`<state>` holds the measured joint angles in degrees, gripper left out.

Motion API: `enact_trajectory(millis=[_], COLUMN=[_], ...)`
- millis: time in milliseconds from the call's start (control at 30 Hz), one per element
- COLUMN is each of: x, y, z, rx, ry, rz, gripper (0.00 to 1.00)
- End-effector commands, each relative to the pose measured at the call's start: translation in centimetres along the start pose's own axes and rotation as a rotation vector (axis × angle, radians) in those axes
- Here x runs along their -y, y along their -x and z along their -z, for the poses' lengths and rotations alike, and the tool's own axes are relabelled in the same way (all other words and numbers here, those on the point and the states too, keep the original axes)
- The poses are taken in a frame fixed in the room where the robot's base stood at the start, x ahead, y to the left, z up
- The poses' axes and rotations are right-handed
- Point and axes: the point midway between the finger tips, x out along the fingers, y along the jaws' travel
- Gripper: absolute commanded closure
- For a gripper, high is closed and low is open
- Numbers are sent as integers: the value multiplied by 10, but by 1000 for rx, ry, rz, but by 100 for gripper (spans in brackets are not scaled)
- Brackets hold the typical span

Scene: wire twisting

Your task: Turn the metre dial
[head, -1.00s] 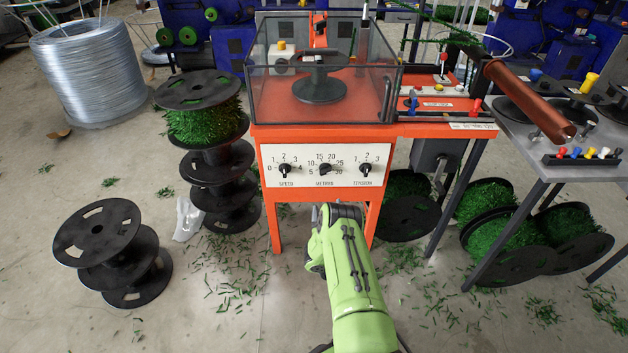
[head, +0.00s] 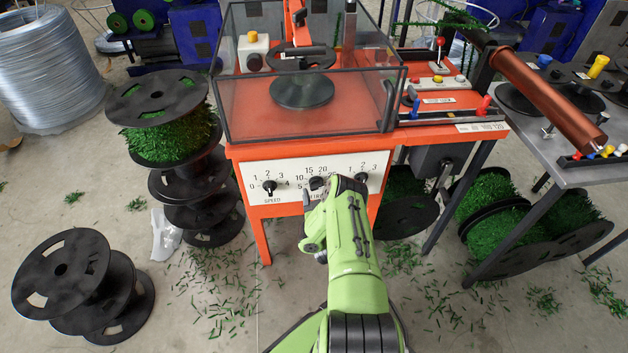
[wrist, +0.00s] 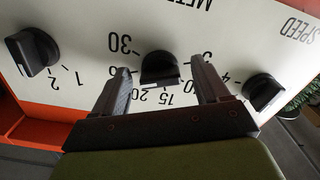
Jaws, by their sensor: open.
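The metre dial (wrist: 160,70) is a black knob at the middle of the white panel (wrist: 215,25). The wrist view is upside down and shows it between my gripper's fingers, a little beyond the tips. My gripper (wrist: 163,78) is open, with a finger on either side of the dial and nothing held. In the head view the metre dial (head: 316,184) shows just above my green arm, which hides part of its scale and label. The speed dial (head: 269,187) is at its left and the tension dial (head: 361,179) at its right, partly behind my arm.
The panel is on an orange machine (head: 262,150) with a clear-walled box (head: 310,120) on top. Stacked black spools (head: 180,185) stand at its left, and a loose spool (head: 80,285) is at the front left. Green clippings lie on the floor.

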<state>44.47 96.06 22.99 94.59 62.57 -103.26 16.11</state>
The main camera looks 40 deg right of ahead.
Motion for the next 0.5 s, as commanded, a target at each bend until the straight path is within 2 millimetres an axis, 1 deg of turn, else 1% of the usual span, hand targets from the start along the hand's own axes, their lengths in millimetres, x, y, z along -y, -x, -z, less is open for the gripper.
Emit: enact_trajectory(millis=[267,500], x=[0,0], y=[1,1], z=[-1,-1], rx=[1,0], ry=[0,0], rz=[0,0], gripper=[26,62])
